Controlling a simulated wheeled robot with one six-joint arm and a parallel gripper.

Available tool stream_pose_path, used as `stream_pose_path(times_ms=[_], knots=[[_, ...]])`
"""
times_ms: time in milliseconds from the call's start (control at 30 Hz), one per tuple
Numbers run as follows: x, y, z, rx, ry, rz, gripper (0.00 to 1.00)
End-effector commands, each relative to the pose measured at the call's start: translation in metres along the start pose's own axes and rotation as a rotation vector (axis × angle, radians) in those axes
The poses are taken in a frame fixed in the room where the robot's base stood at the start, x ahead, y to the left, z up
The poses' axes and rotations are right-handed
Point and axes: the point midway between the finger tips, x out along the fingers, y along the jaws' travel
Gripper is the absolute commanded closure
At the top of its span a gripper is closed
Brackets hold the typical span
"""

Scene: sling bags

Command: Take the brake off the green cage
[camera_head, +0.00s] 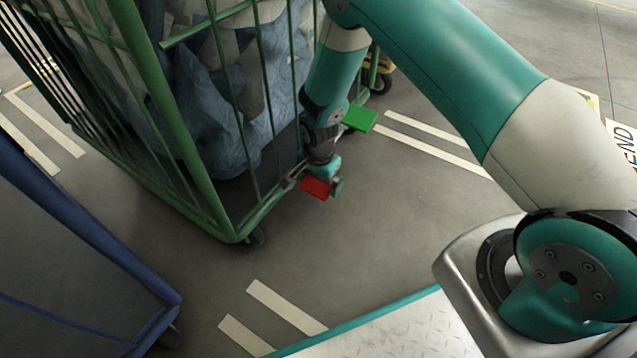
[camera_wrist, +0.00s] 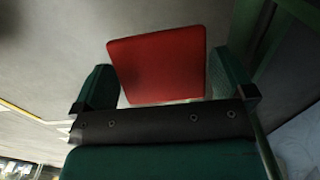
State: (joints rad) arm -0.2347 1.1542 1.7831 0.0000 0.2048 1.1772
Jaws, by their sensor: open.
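The green cage (camera_head: 205,190) stands at the upper left in the head view, filled with grey and blue bags. A red pedal (camera_head: 317,187) sits low at the cage's near right bottom edge. A green pedal (camera_head: 360,118) sits farther along the same edge. My gripper (camera_head: 325,180) is down at the red pedal. In the wrist view the red pedal (camera_wrist: 157,65) lies between the two open fingers of my gripper (camera_wrist: 157,85), just ahead of the palm. I cannot tell whether the fingers touch it.
A blue cage (camera_head: 90,240) stands at the lower left. White floor stripes (camera_head: 285,307) mark the grey floor, which is clear between the cages. A yellow object (camera_head: 385,65) with a dark wheel stands behind my arm.

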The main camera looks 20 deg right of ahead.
Motion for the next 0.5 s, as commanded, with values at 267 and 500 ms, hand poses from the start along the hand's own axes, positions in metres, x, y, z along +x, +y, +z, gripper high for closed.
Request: stream_pose_path(times_ms=[267,500], knots=[[-0.0001,-0.0002,-0.0001,0.000,0.000,0.000,0.09],[-0.0003,-0.0001,-0.0001,0.000,0.000,0.000,0.54]])
